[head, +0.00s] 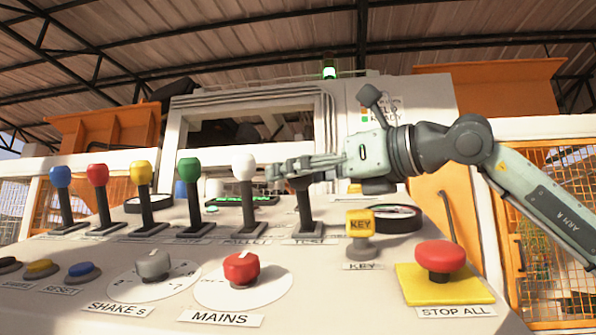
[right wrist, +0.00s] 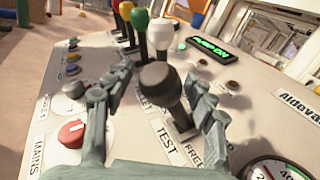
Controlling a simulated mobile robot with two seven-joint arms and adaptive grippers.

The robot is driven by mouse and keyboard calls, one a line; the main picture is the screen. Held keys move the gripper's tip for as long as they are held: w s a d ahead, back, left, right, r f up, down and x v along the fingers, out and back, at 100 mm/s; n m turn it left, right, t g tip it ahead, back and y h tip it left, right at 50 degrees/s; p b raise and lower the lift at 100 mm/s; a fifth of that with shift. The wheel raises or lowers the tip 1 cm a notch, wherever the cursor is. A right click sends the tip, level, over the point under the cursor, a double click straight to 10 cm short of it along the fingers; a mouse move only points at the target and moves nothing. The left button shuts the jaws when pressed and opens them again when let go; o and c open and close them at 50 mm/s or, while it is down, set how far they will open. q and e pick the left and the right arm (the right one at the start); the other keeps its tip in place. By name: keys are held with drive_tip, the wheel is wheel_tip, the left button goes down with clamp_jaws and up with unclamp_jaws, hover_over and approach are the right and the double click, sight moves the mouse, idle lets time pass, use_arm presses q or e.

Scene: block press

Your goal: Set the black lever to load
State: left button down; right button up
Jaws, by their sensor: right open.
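The black lever (head: 305,212) stands at the right end of the lever row on the sloped panel, with a label reading TEST below it. In the head view my right gripper (head: 284,172) covers its knob. In the right wrist view the black knob (right wrist: 161,88) sits between the two spread fingers of my open right gripper, with no clear contact visible. Labels TEST (right wrist: 167,146) and FREE (right wrist: 195,153) lie beside its base; I cannot read a load mark. My left gripper is not in view.
The white lever (head: 244,170) stands just left, with green (head: 190,172), yellow, red and blue levers beyond. A yellow KEY switch (head: 360,225), a red STOP ALL button (head: 440,257) and the red MAINS knob (head: 241,268) are nearer. A gauge (right wrist: 275,170) lies close by.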

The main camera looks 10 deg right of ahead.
clamp_jaws()
idle(0.4)
